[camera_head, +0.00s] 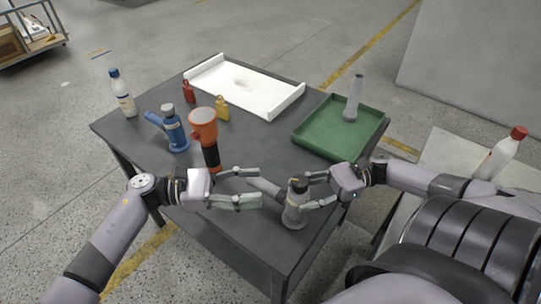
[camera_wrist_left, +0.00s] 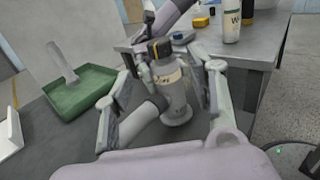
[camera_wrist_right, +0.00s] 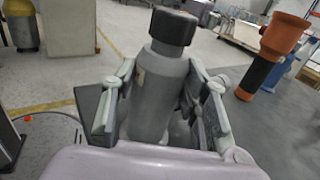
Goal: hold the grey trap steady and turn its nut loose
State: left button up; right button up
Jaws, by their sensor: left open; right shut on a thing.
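The grey trap (camera_head: 294,214) stands upright near the front edge of the dark table, its side pipe pointing left and back. Its dark nut (camera_wrist_right: 173,27) sits on top. My right gripper (camera_head: 307,193) is shut on the trap's body from the right, below the nut; its fingers flank the body in the right wrist view. My left gripper (camera_head: 260,186) is open and empty, to the left of the trap and apart from it. In the left wrist view the trap (camera_wrist_left: 174,95) shows between the open fingers, with its nut (camera_wrist_left: 160,48) toward the top.
An orange and black tool (camera_head: 203,125) and a blue trap (camera_head: 175,130) stand beyond my left gripper. A white bottle (camera_head: 122,95), red bottle (camera_head: 188,92) and yellow bottle (camera_head: 222,108) stand farther back. A white tray (camera_head: 290,107) and green tray (camera_head: 311,149) with a grey pipe (camera_head: 354,95) lie behind.

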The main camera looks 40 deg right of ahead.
pick_arm(q)
jog(key=shift+w+a, duration=0.3)
jog(key=shift+a, duration=0.1)
